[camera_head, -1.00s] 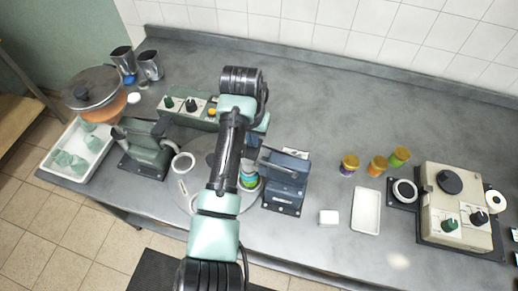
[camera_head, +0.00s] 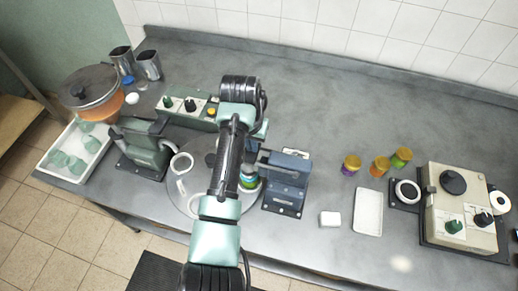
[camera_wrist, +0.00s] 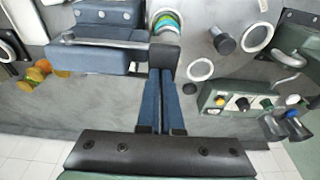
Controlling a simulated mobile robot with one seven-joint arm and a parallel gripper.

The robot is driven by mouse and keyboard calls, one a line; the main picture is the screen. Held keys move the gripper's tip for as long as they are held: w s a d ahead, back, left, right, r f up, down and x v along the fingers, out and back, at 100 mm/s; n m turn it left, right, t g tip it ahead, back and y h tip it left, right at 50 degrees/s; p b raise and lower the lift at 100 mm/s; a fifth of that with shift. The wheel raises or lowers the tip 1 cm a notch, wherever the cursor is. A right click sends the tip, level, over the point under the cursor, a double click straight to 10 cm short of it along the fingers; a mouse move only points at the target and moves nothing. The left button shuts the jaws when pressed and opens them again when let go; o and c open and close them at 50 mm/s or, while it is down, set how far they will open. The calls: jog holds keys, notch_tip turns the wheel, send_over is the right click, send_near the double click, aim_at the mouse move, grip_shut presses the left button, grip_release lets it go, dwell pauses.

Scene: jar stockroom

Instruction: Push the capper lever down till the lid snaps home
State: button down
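The blue capper (camera_head: 287,182) stands right of my arm in the head view; its body also shows at the upper left of the wrist view (camera_wrist: 108,18). Its lever (camera_wrist: 105,44) runs sideways to a dark end block (camera_wrist: 163,58). A jar with coloured bands (camera_head: 249,183) stands beside the capper on a round grey plate, partly hidden by my arm; its green-ringed top shows beyond the lever end in the wrist view (camera_wrist: 168,22). My gripper (camera_wrist: 165,74) has its two blue fingers together, with nothing visible between them. Their tips are at the lever's end block; I cannot tell whether they touch it.
A green lever device (camera_head: 146,150) and a control box (camera_head: 190,106) stand left of my arm. Several filled jars (camera_head: 380,166), a white tray (camera_head: 368,212) and a cream machine (camera_head: 460,205) are at the right. The back middle of the counter is clear.

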jog(key=shift+f, duration=0.45)
jog(key=shift+w+p+v, duration=0.2)
jog(key=shift+p+v, duration=0.85)
jog(key=shift+v, duration=0.05)
jog(key=shift+w+p+v, duration=0.2)
jog(key=shift+p+v, duration=0.8)
jog(key=shift+v, duration=0.1)
jog(key=shift+d+r, duration=0.1)
jog(key=shift+r, duration=0.05)
jog(key=p+v, duration=0.3)
jog(key=w+p+v, duration=0.1)
jog(key=v, duration=0.1)
jog(key=shift+d+p, duration=0.25)
jog(key=shift+p, duration=0.15)
